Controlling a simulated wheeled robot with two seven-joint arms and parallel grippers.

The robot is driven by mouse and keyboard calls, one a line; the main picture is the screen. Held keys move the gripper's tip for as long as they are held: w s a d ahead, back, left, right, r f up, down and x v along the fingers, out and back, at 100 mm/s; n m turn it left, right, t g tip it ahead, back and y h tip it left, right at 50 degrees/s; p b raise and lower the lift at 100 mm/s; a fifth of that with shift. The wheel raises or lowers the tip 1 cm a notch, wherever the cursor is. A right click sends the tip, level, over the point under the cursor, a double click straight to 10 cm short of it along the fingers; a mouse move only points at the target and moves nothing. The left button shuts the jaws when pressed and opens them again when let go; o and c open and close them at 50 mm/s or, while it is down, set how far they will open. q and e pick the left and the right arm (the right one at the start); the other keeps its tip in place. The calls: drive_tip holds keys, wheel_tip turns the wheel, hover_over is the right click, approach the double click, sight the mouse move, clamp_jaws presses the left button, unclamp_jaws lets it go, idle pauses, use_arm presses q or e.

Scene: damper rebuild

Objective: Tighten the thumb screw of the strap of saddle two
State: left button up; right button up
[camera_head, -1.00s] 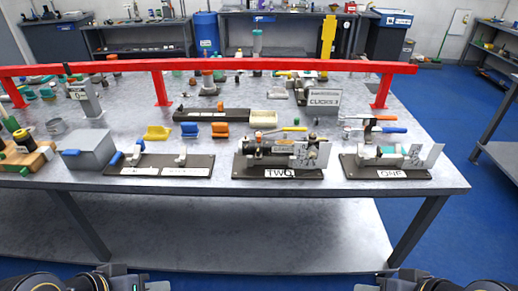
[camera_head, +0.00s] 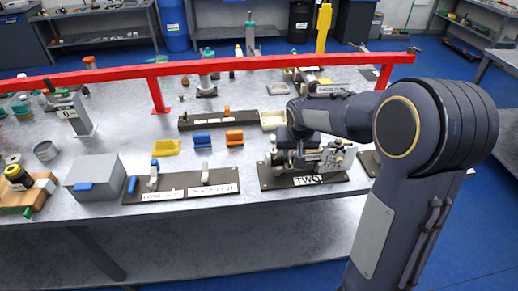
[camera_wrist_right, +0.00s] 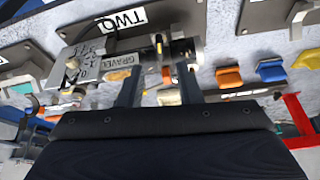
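Saddle two is a dark base plate (camera_head: 268,182) with a "TWO" label. A metal damper body (camera_wrist_right: 110,62) with a "GRAVEL" tag lies in it. My right gripper is hidden behind its own wrist in the head view. In the right wrist view my right gripper (camera_wrist_right: 159,86) is open, with its two fingers apart beside the damper. A small orange piece (camera_wrist_right: 167,76) shows between the fingers, and a thin upright yellow-and-dark piece (camera_wrist_right: 159,44) stands beyond it. I cannot tell which is the thumb screw. The left gripper is out of view.
A red rail (camera_head: 130,73) runs across the table behind the saddles. Yellow (camera_head: 166,147), blue (camera_head: 201,139) and orange (camera_head: 234,137) blocks sit behind that plate.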

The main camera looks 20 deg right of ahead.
sight(290, 161)
drive_tip(key=x, duration=0.8)
drive_tip(key=shift+w+r+p, duration=0.1)
drive_tip(key=shift+p, duration=0.2)
clamp_jaws()
